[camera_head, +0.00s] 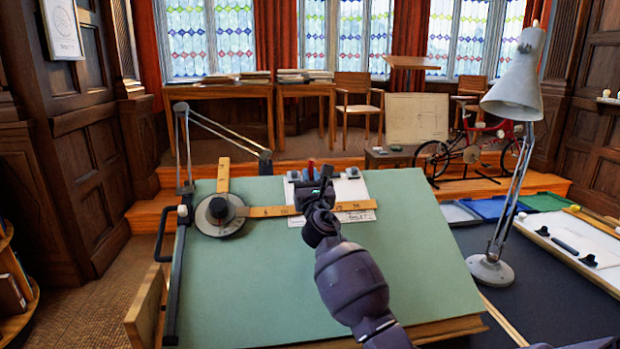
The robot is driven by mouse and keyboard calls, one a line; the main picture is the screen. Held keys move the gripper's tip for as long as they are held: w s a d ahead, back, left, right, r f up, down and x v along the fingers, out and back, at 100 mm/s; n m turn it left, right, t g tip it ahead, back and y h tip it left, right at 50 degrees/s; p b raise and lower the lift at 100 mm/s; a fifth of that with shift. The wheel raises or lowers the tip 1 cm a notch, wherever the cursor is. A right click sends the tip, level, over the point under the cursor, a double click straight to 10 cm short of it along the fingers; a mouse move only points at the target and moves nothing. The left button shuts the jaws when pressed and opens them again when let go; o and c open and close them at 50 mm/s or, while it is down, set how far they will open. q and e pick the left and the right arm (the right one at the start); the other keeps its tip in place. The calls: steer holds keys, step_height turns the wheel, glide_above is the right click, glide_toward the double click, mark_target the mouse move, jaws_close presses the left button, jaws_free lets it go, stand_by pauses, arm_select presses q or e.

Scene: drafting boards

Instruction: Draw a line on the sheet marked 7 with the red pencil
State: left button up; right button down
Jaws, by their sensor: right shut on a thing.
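My right gripper (313,190) is over the upper part of the green drafting board (260,290), seen from behind, its fingers mostly hidden by its own body. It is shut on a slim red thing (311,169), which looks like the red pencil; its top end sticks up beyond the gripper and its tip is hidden. A white sheet (352,187) lies under and beside the gripper, partly covered by it and by the wooden ruler. I cannot read a 7 on it, nor see any drawn line. My left gripper is not in view.
A drafting arm with a round head (219,215) and wooden rulers (357,206) lies across the board. The lower green board is clear apart from my arm.

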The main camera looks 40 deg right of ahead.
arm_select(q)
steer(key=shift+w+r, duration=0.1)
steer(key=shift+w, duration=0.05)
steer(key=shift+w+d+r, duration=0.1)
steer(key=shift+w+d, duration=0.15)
arm_select(e)
steer(key=shift+f, duration=0.1)
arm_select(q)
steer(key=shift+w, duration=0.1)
arm_select(e)
steer(key=shift+w+f, duration=0.1)
steer(key=shift+f, duration=0.1)
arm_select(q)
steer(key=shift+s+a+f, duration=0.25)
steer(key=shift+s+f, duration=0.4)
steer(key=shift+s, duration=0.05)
arm_select(e)
steer(key=shift+w+d, duration=0.1)
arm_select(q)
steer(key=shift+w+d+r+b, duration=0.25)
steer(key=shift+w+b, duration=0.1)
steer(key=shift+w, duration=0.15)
arm_select(e)
steer(key=shift+f, duration=0.15)
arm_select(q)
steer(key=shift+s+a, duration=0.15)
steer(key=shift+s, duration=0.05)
arm_select(e)
steer(key=shift+d, duration=0.35)
